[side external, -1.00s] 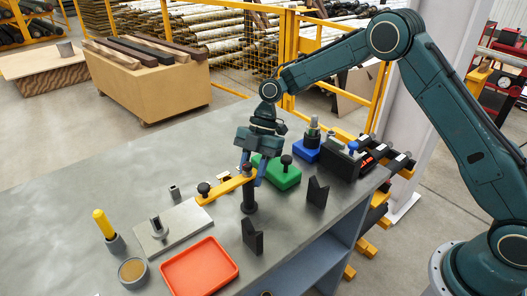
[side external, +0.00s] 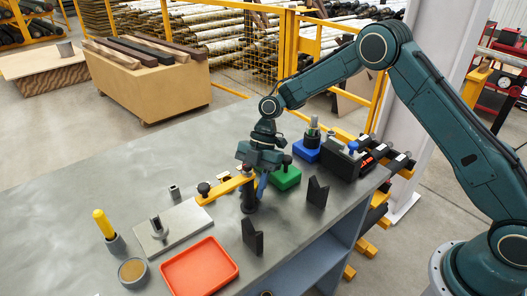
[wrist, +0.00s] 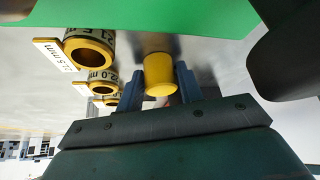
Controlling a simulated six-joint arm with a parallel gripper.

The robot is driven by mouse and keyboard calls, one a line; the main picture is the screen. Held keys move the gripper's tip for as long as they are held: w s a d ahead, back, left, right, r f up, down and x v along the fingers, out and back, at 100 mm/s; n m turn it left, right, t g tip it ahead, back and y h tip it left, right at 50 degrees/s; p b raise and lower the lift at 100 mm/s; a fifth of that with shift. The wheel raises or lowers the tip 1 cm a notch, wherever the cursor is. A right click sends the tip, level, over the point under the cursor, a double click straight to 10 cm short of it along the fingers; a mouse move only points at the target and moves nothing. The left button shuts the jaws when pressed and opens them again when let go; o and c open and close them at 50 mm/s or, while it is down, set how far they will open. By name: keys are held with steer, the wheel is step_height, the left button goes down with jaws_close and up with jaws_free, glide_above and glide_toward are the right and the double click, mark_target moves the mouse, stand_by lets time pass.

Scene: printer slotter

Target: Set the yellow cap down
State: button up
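The yellow cap (wrist: 160,74) is a short plain cylinder in the wrist view. It sits between the two blue fingers of my gripper (wrist: 161,85), which appear closed against its sides. The cap cannot be made out there. Whether the cap touches the surface below cannot be told.
Ring gauges with yellow tags (wrist: 90,48) lie left of the cap. A green block (side external: 285,179) is to the right. An orange tray (side external: 200,268) is in front.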

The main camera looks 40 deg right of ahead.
steer(key=shift+o, duration=1.3)
steer(key=shift+r, duration=0.1)
steer(key=shift+r, duration=0.15)
steer(key=v, duration=1.2)
steer(key=shift+s+r, duration=0.1)
